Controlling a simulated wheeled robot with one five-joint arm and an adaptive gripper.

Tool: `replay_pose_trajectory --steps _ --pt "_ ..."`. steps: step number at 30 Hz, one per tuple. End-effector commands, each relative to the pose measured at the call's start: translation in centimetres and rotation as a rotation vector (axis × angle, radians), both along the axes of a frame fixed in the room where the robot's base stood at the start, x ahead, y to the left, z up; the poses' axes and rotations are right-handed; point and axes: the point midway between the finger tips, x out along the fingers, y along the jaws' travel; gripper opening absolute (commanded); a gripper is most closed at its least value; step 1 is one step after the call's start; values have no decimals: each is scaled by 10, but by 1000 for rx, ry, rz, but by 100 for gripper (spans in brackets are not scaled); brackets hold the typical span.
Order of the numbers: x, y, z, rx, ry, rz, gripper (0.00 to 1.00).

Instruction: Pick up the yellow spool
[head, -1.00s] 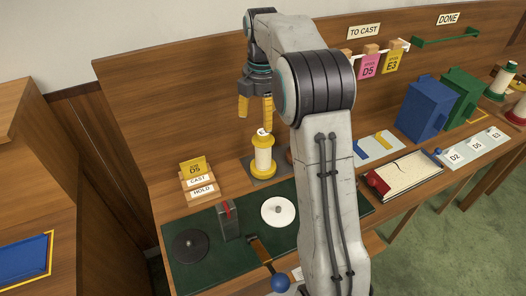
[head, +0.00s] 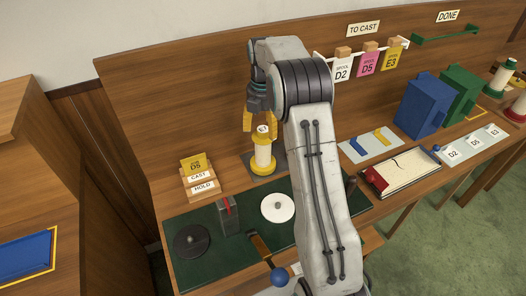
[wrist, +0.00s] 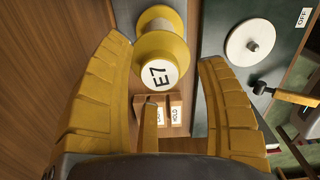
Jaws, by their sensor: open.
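The yellow spool (head: 263,154) has yellow flanges and a white middle and stands upright on a dark square pad at the back of the bench. In the wrist view its top (wrist: 159,66) shows a white label reading E7. My gripper (head: 259,123) has yellow fingers and is open. Its fingers are around the height of the spool's top in the head view. In the wrist view the spool lies between and beyond the two fingertips (wrist: 165,62). I cannot tell whether either finger touches it.
A CAST/HOLD card holder (head: 200,180) stands left of the spool. A green mat (head: 215,255) in front bears a black disc, a white disc (head: 277,208) and a hammer (head: 262,247). A sand tray (head: 403,170) and blue block (head: 424,104) are to the right. The wooden back wall is close behind.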

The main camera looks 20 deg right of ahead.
Motion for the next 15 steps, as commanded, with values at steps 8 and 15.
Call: replay_pose_trajectory --steps 8,15 --pt "0 0 -16 0 -1 0 67" --pt "0 0 -16 0 -1 0 66"
